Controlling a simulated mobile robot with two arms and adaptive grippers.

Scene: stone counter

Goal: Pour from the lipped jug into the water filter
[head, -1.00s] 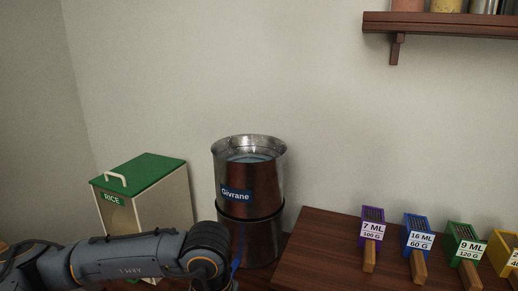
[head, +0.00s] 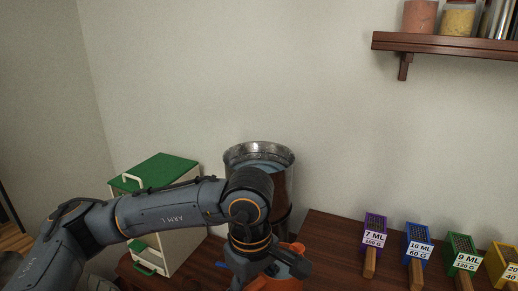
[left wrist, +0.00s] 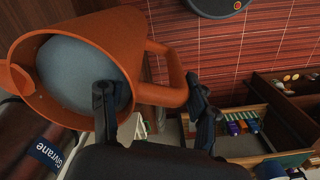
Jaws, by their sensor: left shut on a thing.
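The water filter (head: 258,152) is a tall metal cylinder, open at the top, standing against the wall; my left arm hides much of its front. Its "Givrane" label (left wrist: 45,153) shows at the lower left of the left wrist view. The lipped jug (left wrist: 142,40) is orange, with a grey-blue surface inside that looks like liquid. Its lip points left in that view, towards the filter side. My left gripper (left wrist: 150,92) is shut on the jug's handle. In the head view, only orange parts of the jug (head: 286,264) show, in front of the filter. My right gripper is out of view.
A rice bin (head: 160,172) with a green lid stands left of the filter, behind my arm. Several coloured measuring scoops (head: 418,238) line the wooden board at the right. A wall shelf (head: 440,42) with jars hangs at the upper right.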

